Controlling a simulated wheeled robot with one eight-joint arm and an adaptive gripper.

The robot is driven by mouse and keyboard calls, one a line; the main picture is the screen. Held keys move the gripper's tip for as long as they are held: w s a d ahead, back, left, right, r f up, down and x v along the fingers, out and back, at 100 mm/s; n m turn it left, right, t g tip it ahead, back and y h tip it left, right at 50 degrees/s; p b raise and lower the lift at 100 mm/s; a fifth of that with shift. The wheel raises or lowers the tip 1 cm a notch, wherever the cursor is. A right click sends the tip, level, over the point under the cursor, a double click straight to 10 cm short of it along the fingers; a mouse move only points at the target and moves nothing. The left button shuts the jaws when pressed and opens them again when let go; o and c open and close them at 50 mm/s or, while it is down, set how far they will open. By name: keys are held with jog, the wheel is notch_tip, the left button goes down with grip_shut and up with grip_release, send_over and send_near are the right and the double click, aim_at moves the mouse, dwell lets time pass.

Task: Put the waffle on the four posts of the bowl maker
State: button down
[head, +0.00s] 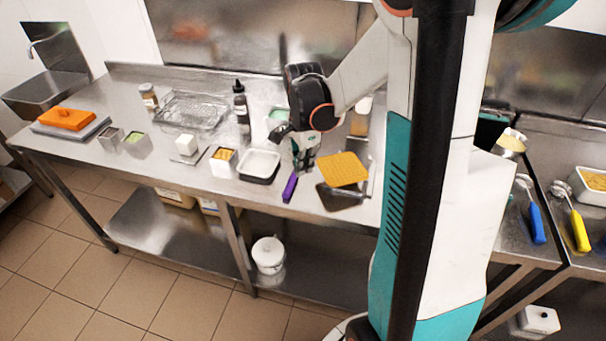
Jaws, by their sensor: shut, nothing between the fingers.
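The waffle (343,168) is a flat golden square with a grid pattern. In the head view it lies level at the right end of the bench, raised above a dark-topped metal device, which looks like the bowl maker (345,201). The posts are hidden or too small to make out, so I cannot tell how the waffle sits on each one. My gripper (303,166) points down just left of the waffle, apart from it, shut and empty.
A purple-handled tool (290,186) lies just below my gripper. A white tub (260,164) and small containers stand to the left. A dark bottle (241,105) and a clear tray (192,111) are farther back. The bench's front edge is close to the bowl maker.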

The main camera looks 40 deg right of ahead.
notch_tip(320, 180, up, 5)
jog(key=p, duration=0.4)
jog(key=shift+n, duration=0.5)
jog(key=f+b, duration=0.1)
jog(key=f, duration=0.4)
jog(key=f+b, duration=0.1)
jog(key=f, duration=0.5)
jog(key=shift+a, duration=0.2)
jog(key=d, duration=0.3)
jog(key=shift+s+d+r+b, duration=0.2)
jog(key=shift+r+b, duration=0.05)
jog(key=shift+b, duration=0.1)
jog(key=shift+d, duration=0.3)
jog(key=shift+s+d+b, duration=0.15)
jog(key=shift+d+b, duration=0.15)
jog(key=shift+d, duration=0.85)
jog(key=shift+a, duration=0.1)
